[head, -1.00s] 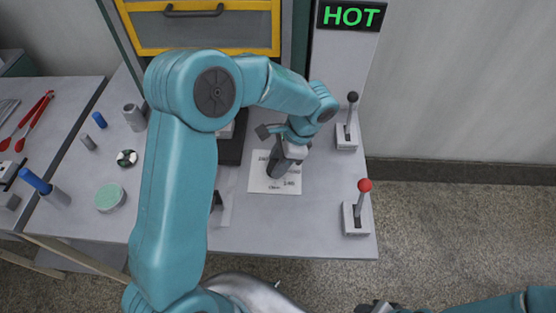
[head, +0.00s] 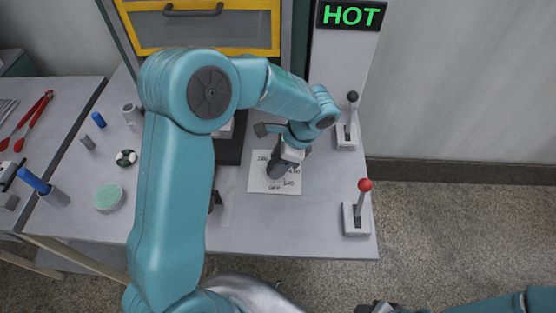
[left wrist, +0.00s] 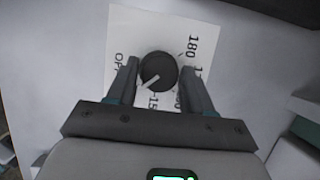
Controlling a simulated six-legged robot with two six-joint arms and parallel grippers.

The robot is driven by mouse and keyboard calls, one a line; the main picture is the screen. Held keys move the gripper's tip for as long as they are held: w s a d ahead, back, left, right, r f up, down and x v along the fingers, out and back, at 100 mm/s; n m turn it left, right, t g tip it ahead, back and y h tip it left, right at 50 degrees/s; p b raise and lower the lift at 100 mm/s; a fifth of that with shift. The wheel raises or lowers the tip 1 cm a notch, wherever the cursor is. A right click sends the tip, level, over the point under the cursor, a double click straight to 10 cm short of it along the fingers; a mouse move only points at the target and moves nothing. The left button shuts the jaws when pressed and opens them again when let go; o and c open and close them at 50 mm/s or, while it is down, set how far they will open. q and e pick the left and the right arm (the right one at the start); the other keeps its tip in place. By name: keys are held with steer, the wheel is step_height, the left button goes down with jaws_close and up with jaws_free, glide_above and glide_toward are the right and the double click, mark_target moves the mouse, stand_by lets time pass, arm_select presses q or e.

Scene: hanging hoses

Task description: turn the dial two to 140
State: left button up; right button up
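The dial (left wrist: 158,72) is a round black knob with a white pointer, on a white card (left wrist: 133,28) with printed numbers. In the left wrist view the pointer slants to the lower left. "180" is at the card's upper right, and part of "OFF" is at its left. My left gripper (left wrist: 159,68) has one finger on each side of the dial, with narrow gaps showing; contact is not clear. In the head view my left gripper (head: 279,167) is over the card (head: 262,184) and hides the dial. My right gripper (head: 376,307) is barely in view at the bottom edge.
A red-knobbed lever (head: 364,187) and a black-knobbed lever (head: 351,97) stand on the table's right side. A green "HOT" sign (head: 351,16) is at the back. A green round pad (head: 109,197) and small cylinders are at the left.

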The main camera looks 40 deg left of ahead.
arm_select(q)
steer(key=shift+o, duration=1)
steer(key=v, duration=1.6)
steer(key=shift+r, duration=0.2)
steer(key=shift+s, duration=0.1)
